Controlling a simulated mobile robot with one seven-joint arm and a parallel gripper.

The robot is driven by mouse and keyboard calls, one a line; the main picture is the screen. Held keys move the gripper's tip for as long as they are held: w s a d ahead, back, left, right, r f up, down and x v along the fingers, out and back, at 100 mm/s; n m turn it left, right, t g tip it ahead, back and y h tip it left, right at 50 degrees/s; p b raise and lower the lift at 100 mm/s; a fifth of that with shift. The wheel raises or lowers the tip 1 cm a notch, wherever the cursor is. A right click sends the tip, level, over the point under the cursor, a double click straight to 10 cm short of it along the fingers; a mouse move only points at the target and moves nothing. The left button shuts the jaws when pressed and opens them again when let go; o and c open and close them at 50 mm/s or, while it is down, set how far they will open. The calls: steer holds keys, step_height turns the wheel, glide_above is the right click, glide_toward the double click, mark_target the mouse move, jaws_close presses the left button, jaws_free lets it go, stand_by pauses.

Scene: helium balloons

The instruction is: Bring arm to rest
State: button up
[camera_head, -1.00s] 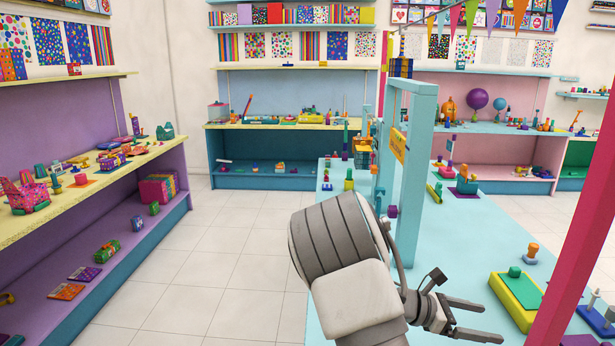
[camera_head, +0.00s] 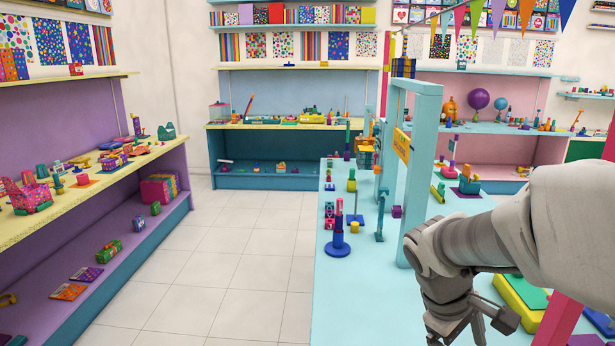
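My arm reaches in from the right side of the view, over the light blue counter (camera_head: 350,290). Its grey wrist bends downward, and my gripper (camera_head: 457,335) points down at the bottom edge of the view. The fingers look apart, but their tips are partly cut off by the frame. I see nothing held between them.
A light blue upright frame (camera_head: 420,92) stands on the counter just left of my arm. A blue stand with a pink top (camera_head: 338,240) and small toys are nearby. A yellow-green box (camera_head: 515,300) lies partly behind my arm. The tiled floor (camera_head: 240,265) at left is clear.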

steer(key=s+a+r+m+t+y, duration=0.4)
steer(key=s+a+r+m+t, duration=0.1)
steer(key=s+a+r, duration=0.3)
steer(key=s+a+m, duration=0.1)
steer(key=a, duration=0.1)
steer(key=shift+a+y, duration=0.3)
steer(key=shift+a, duration=0.1)
stand_by(0.4)
